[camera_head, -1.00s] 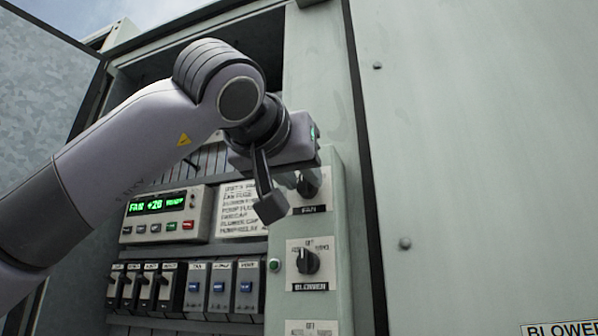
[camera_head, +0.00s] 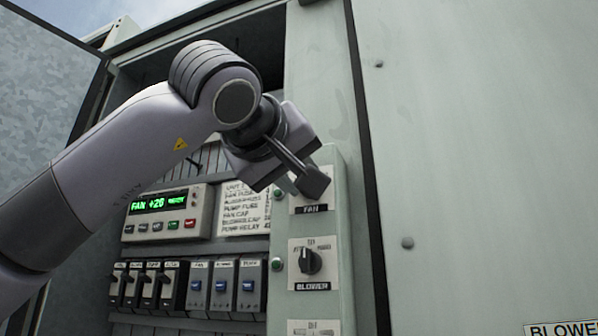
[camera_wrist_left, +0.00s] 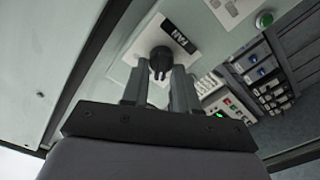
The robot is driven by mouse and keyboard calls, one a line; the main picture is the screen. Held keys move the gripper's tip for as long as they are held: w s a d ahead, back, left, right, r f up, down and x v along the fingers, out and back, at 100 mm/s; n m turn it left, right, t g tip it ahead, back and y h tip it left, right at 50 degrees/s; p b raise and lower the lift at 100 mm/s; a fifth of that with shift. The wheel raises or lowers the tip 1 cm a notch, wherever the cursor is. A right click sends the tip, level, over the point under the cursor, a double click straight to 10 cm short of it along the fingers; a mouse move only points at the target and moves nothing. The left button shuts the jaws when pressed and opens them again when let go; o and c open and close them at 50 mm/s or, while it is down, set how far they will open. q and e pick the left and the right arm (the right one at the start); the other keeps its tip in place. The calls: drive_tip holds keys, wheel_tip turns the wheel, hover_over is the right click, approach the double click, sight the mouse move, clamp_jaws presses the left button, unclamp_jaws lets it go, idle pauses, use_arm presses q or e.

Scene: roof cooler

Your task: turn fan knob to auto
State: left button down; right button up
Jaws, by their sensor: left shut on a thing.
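The fan knob (camera_wrist_left: 161,58) is a black rotary knob on a white plate marked FAN (camera_wrist_left: 180,36). In the head view my left gripper (camera_head: 308,184) hides the knob, and only the FAN label (camera_head: 311,209) shows below it. In the wrist view my left gripper (camera_wrist_left: 159,75) has one finger on each side of the knob and is shut on it. The gripper is tilted in the head view. The knob's pointer and the position marks around it cannot be read. My right gripper is not in view.
The blower knob (camera_head: 311,261) is below on the same narrow panel. A large pale cabinet panel (camera_head: 470,150) fills the right.

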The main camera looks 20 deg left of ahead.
use_arm(q)
drive_tip(key=shift+f+n, duration=0.1)
drive_tip(key=shift+n, duration=1.1)
drive_tip(key=c, duration=0.9)
unclamp_jaws()
drive_tip(key=shift+a, duration=0.1)
drive_tip(key=s+b, duration=0.2)
drive_tip(key=s, duration=0.5)
drive_tip(key=shift+s+a, duration=0.1)
